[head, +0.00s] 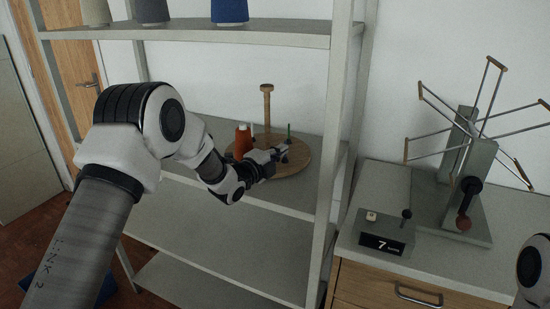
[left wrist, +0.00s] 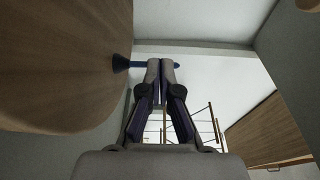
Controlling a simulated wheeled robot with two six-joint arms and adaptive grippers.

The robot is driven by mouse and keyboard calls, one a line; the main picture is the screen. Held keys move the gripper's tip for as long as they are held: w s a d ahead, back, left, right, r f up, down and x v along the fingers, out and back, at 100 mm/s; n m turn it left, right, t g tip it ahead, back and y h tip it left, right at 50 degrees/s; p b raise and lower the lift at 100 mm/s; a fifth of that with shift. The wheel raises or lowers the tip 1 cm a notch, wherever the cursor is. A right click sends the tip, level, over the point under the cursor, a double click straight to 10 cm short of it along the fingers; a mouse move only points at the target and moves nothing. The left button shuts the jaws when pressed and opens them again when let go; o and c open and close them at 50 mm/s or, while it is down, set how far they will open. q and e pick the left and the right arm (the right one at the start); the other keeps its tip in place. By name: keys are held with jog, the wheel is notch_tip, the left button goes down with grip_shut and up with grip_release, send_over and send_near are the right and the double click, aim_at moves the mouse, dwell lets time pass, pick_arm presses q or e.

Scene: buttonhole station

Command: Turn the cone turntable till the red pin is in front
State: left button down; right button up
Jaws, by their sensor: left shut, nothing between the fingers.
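The cone turntable (head: 296,163) is a round wooden disc on the middle shelf, with a knobbed wooden post (head: 267,105). An orange cone (head: 243,142) stands on its left side and a green pin (head: 289,131) at its right. I cannot make out a red pin. My left gripper (head: 281,152) is shut and empty over the disc's right front. In the left wrist view, the gripper (left wrist: 160,66) has its fingertips across a dark blue pin (left wrist: 121,63) that stands out from the wooden disc (left wrist: 65,60); whether they touch is unclear. My right gripper is out of view.
Grey shelf uprights (head: 336,150) stand right of the turntable. The upper shelf (head: 235,32) holds several cones, including a blue one (head: 229,10). At the right, a counter holds a skein winder (head: 465,165) and a box with a display reading 7 (head: 383,243).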

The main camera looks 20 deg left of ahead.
pick_arm(q)
jog(key=shift+w+d+f+n+y+b, duration=0.2)
jog(key=shift+w+d+n+y+b, duration=0.15)
jog(key=shift+d+y+b, duration=0.3)
jog(key=shift+w+n+t+y+b, duration=0.4)
jog(key=shift+n+y+b, duration=0.4)
jog(key=shift+y, duration=0.35)
jog(key=shift+w+d+r, duration=0.1)
jog(key=shift+w+d, duration=0.2)
jog(key=shift+w, duration=0.05)
jog(key=shift+w+d+b, duration=0.25)
jog(key=shift+w+b, duration=0.25)
jog(key=shift+w, duration=0.15)
